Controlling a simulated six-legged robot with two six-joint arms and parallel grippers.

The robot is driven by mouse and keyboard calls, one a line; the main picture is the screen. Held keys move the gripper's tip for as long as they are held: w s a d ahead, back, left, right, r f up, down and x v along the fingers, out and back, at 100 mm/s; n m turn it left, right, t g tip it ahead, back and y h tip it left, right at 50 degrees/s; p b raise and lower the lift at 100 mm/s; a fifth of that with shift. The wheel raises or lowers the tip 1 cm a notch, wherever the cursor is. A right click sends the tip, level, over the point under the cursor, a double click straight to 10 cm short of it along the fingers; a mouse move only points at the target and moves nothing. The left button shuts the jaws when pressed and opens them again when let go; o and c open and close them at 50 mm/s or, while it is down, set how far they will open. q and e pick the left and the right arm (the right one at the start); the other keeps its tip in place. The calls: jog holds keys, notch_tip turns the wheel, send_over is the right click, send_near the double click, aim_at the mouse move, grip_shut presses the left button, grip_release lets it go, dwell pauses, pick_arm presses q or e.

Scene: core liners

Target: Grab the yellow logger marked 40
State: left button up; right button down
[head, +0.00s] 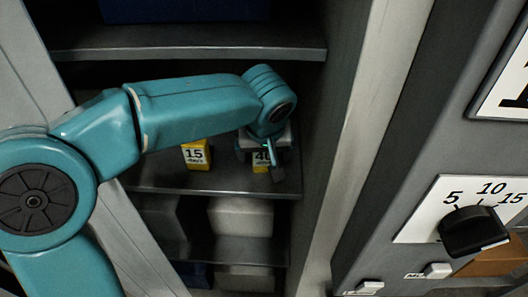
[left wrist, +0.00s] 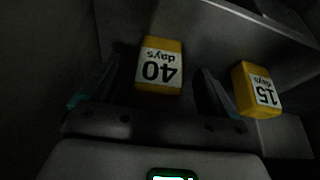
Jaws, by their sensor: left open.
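The yellow logger marked 40 (head: 261,158) stands on a dark cabinet shelf, partly hidden by my left gripper (head: 262,162) in the head view. In the left wrist view the logger marked 40 (left wrist: 159,68) shows upside down, between and a little beyond the two fingers of my left gripper (left wrist: 160,88). The gripper is open, with a finger on each side of the logger; I cannot tell whether either touches it. A second yellow logger, marked 15 (head: 196,155), stands to the left on the same shelf. It also shows in the left wrist view (left wrist: 257,90), outside the fingers. My right gripper is not in view.
The shelf (head: 225,181) sits between a shelf above (head: 190,42) and one below holding pale blocks (head: 240,218). The cabinet's right wall (head: 325,130) is close to my left gripper. A panel with a black dial (head: 474,231) stands at the right.

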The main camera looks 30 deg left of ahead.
aim_at(264, 154)
pick_arm(q)
jog(key=shift+w+a+f, duration=0.3)
jog(key=shift+w+f, duration=0.2)
jog(key=shift+f, duration=0.05)
jog(key=shift+w+a+f, duration=0.3)
jog(key=shift+w+f, duration=0.3)
jog(key=shift+f, duration=0.3)
jog(key=c, duration=1)
jog(key=shift+c, duration=0.6)
jog(key=shift+r, duration=0.1)
